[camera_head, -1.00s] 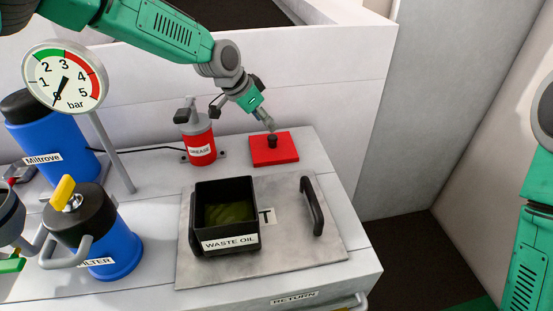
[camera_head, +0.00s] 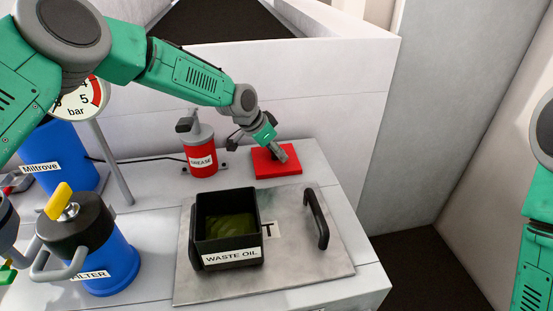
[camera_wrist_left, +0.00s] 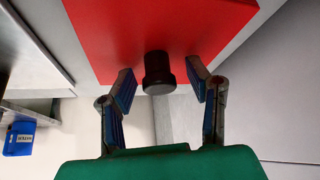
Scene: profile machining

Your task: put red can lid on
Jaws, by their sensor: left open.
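The red lid is a flat red square (camera_head: 265,165) at the back right of the bench, beside the grease can. It has a short black knob, which shows in the left wrist view (camera_wrist_left: 158,72); the red face (camera_wrist_left: 150,25) fills the top of that view. In the head view the knob is hidden by my left gripper (camera_head: 281,154), which comes down over the lid from the upper left. In the wrist view the left gripper (camera_wrist_left: 160,80) is open, with one finger on each side of the knob and gaps between. My right gripper is out of view.
A red grease can (camera_head: 201,158) stands left of the lid. A black waste oil box (camera_head: 226,230) stands on a grey plate with a black handle (camera_head: 316,218). A blue filter (camera_head: 105,262) and a gauge (camera_head: 82,100) are at left. The bench ends at right.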

